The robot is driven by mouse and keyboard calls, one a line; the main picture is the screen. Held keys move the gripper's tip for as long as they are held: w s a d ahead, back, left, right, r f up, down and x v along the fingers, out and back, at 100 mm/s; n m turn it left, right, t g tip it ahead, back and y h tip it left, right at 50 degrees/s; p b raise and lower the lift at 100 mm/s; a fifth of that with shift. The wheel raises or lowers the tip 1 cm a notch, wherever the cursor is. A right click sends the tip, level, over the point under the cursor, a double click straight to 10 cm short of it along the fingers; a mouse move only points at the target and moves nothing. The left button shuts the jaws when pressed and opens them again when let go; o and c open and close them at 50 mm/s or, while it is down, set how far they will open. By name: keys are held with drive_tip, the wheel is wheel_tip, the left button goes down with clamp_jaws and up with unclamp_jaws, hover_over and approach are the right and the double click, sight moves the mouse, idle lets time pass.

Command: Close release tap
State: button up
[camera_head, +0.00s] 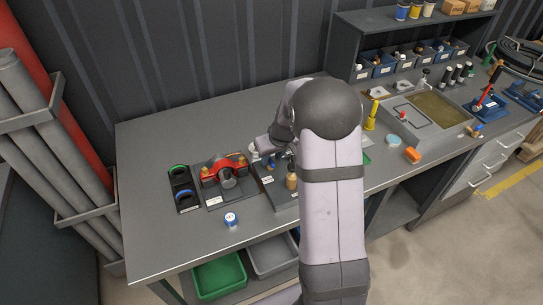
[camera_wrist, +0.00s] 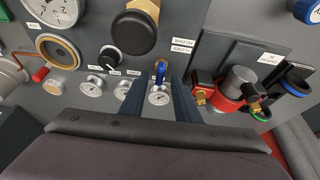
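In the wrist view a small blue tap lever (camera_wrist: 160,70) stands on the grey panel, beside a small round gauge (camera_wrist: 159,96) and a white label (camera_wrist: 182,46) that seems to read "release" and "closed". My gripper (camera_wrist: 159,92) points at this spot. Its two dark fingers are apart, one on each side of the gauge and the lower end of the lever. I see nothing held between them, and I cannot tell whether either finger touches the lever. In the head view my arm hides the gripper and the tap.
Close by are a large black knob (camera_wrist: 134,28), a smaller black knob (camera_wrist: 110,56), several gauges and a red fitting (camera_wrist: 228,96). A black holder (camera_head: 184,188) with coloured rings and a blue-topped jar (camera_head: 231,219) stand on the bench (camera_head: 155,142). The bench's back left is clear.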

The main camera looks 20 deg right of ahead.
drive_tip(key=shift+w+f, duration=0.25)
drive_tip(key=shift+f, duration=0.25)
drive_tip(key=shift+c, duration=0.2)
clamp_jaws()
